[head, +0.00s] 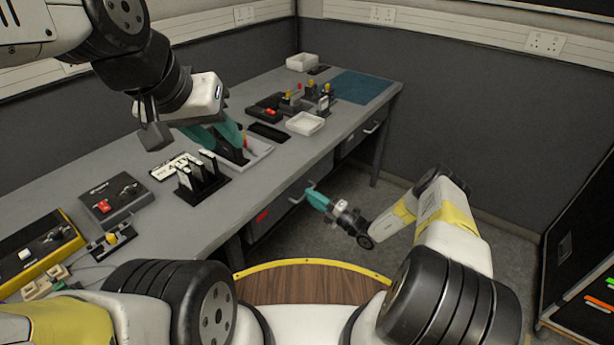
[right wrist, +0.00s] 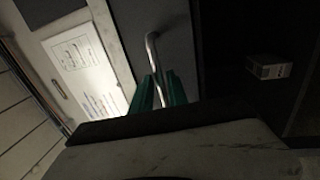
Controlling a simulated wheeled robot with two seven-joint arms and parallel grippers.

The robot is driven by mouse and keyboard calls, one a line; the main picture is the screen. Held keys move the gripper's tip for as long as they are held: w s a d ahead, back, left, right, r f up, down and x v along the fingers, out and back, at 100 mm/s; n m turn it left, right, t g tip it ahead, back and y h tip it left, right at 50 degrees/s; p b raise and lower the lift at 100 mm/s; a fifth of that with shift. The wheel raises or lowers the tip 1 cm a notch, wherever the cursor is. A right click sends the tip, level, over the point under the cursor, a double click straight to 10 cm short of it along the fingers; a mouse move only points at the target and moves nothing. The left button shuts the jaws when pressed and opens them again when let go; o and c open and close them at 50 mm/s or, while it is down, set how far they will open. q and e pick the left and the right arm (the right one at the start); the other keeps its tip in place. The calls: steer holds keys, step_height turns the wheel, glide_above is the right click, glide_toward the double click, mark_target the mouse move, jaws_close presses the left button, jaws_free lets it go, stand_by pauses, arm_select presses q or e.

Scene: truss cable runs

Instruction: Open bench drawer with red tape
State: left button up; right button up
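The bench drawer with red tape (head: 262,216) is under the near part of the grey bench, its dark front facing the floor space. Its metal handle (head: 296,199) also shows in the right wrist view (right wrist: 152,48). My right gripper (head: 314,197) is at this handle. In the right wrist view its teal fingers (right wrist: 160,88) lie close on either side of the bar, with no clear gap. I cannot tell whether the drawer is pulled out a little. My left gripper (head: 226,136) is over the bench by a light tray (head: 262,158), its teal fingers apart; its tips are partly hard to make out.
Another drawer handle (head: 374,128) is further along the bench. The bench top holds a black card rack (head: 203,184), a control box (head: 108,200), a white tray (head: 305,124) and a blue mat (head: 362,87). A dark cabinet (head: 582,230) stands at the right. Floor beside the bench is clear.

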steer(key=shift+x, duration=1.15)
steer(key=shift+c, duration=0.2)
jaws_close()
stand_by(0.4)
